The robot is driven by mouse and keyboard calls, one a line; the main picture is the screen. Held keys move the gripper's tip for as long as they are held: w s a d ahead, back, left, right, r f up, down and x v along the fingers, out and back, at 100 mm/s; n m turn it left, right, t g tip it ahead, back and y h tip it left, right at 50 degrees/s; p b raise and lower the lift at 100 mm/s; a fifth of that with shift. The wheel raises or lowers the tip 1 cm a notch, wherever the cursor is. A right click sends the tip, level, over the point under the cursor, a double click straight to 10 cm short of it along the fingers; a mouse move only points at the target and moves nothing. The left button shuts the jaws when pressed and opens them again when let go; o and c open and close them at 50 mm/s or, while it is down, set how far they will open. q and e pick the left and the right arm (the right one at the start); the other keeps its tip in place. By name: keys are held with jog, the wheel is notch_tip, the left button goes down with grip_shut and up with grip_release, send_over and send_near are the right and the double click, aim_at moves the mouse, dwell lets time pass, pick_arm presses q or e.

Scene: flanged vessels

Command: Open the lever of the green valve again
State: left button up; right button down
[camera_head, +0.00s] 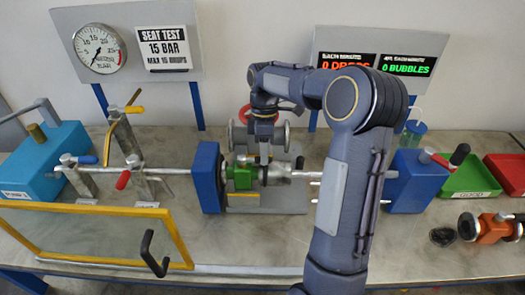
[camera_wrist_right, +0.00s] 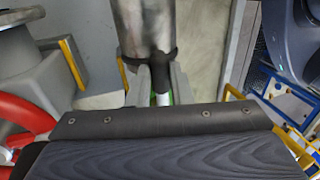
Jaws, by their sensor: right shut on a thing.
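The green valve (camera_head: 240,178) sits on the bench rig between the blue clamp plate (camera_head: 207,178) on its left and a grey metal cylinder (camera_head: 278,174) on its right. My right gripper (camera_head: 264,158) reaches down beside the valve's right side. In the right wrist view its two fingers (camera_wrist_right: 161,85) are shut on the valve's lever (camera_wrist_right: 163,99), which shows as a black and pale bar. Only slivers of green show beside it. The lever is mostly hidden in the head view, so its angle is hard to tell. My left gripper is not in view.
A red handwheel (camera_head: 247,116) stands close behind the gripper. A yellow-framed clear guard (camera_head: 95,235) covers the front left. A blue block (camera_head: 413,182), a green tray (camera_head: 470,178) and an orange valve (camera_head: 492,228) stand to the right.

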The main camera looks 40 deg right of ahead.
dwell(0.4)
jog(key=c, duration=1.3)
grip_release()
jog(key=shift+w, duration=0.1)
jog(key=v, duration=0.7)
jog(key=shift+r, duration=0.4)
